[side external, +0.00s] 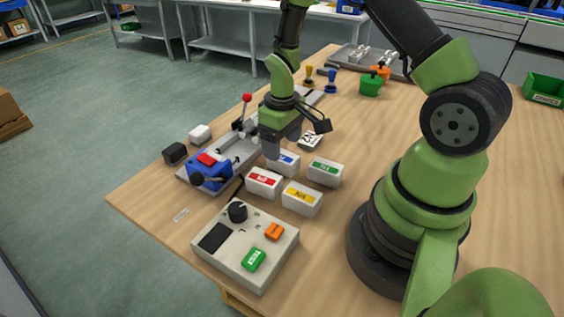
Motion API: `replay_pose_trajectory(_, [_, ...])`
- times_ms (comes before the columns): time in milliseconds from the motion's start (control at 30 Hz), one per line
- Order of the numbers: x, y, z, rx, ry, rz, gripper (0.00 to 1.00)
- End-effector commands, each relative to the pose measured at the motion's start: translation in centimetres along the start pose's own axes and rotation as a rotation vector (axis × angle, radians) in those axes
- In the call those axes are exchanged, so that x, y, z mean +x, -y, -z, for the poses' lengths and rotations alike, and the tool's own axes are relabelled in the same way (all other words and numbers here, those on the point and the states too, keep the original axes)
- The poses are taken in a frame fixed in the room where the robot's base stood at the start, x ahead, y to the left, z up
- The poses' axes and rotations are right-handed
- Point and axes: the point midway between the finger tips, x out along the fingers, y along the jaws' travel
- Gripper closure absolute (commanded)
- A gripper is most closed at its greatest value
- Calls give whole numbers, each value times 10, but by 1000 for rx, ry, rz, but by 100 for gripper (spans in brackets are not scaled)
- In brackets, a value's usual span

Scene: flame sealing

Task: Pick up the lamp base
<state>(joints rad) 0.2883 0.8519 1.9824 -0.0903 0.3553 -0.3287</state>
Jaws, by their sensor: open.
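My gripper (271,152) is grey and points down over the table, just behind the blue-labelled white box (287,162) and right of the metal rail. Its jaws are open, and I see nothing held between them. I cannot pick out the lamp base for certain. A green round pot with a dark knob (370,86) and an orange one (380,73) stand at the back right, well away from my gripper. My gripper hides part of the table behind it.
White boxes with red (263,183), yellow (302,199) and green (324,172) labels stand close by. A control box (222,262) is in front. A blue device (210,172) and red-knobbed lever (246,98) are at left.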

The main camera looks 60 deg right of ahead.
Motion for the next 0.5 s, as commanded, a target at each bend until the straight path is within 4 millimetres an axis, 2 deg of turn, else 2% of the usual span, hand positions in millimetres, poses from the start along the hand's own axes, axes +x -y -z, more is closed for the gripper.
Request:
replay_pose_trajectory(300, [43,2,2,0,2,2,28])
replay_pose_trajectory(500, [49,2,3,1,-1,2,28])
